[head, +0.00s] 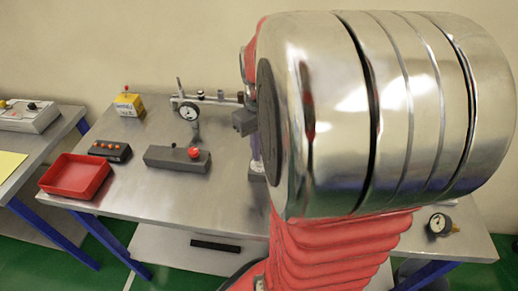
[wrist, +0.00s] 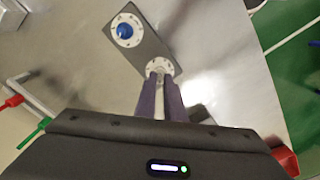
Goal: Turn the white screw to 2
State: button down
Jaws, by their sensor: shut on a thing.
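In the wrist view a grey block (wrist: 143,47) carries two white round dials. The far dial has a blue knob (wrist: 125,31) in its middle. The near dial holds the white screw (wrist: 159,65), between the tips of my two purple fingers. My gripper (wrist: 160,80) is shut on the white screw. The fingers hide part of the screw and its dial, and I cannot read which number it points to. In the head view my purple fingers (head: 257,149) point down at the table beside my large silver arm link, which hides most of the block.
The steel table (head: 225,205) holds a red tray (head: 75,177), a black button box (head: 110,151), a yellow box (head: 128,105), a grey box with a red knob (head: 196,153) and a gauge on a stand (head: 190,112). Another gauge (head: 440,223) lies at the right.

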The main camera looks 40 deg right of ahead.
jog(key=c, duration=1.8)
grip_release()
jog(key=shift+c, duration=0.2)
notch_tip(320, 180, up, 14)
jog(key=shift+f, duration=0.15)
jog(key=s+a+f+t, duration=0.2)
jog(key=a, duration=0.9)
jog(key=s+a+f+n+t, duration=0.1)
jog(key=a+f+t, duration=0.2)
jog(key=a, duration=0.9)
jog(key=shift+s+f+n+t, duration=0.3)
jog(key=shift+s, duration=0.05)
